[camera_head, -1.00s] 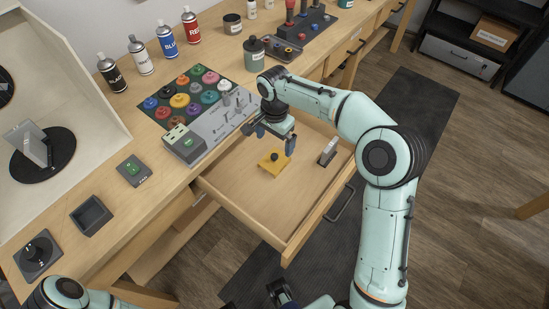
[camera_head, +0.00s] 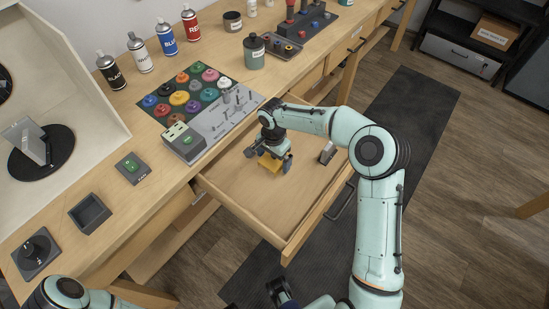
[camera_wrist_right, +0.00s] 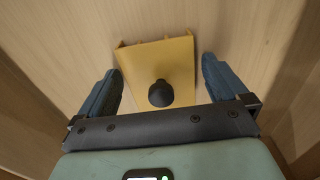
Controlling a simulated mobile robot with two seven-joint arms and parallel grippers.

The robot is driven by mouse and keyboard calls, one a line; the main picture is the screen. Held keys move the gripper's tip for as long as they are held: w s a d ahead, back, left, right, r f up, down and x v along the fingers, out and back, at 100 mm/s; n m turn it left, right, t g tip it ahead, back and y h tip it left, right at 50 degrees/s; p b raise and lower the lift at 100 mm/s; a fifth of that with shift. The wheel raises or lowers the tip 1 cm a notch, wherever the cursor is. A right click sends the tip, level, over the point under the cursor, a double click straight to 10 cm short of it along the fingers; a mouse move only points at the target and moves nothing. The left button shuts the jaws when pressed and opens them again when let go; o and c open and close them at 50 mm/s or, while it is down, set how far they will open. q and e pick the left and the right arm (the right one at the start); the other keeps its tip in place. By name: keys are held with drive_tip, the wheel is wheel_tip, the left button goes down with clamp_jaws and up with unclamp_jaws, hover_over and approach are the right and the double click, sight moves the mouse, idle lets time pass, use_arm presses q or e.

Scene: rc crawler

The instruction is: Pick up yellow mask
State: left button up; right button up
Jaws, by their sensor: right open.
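The yellow mask (camera_head: 270,162) lies in the open wooden drawer, partly hidden under my right gripper in the head view. My right gripper (camera_head: 268,163) is open and low over the mask. In the right wrist view its two blue fingers (camera_wrist_right: 160,80) stand on either side of the mask, with a gap on each side. My left gripper (camera_head: 280,291) shows at the bottom edge of the head view, too small and cut off to judge.
A grey and black block (camera_head: 327,153) lies in the drawer (camera_head: 262,209), right of the gripper. The drawer's front part is clear.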

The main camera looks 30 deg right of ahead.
drive_tip(key=c, duration=1)
drive_tip(key=shift+r, duration=0.1)
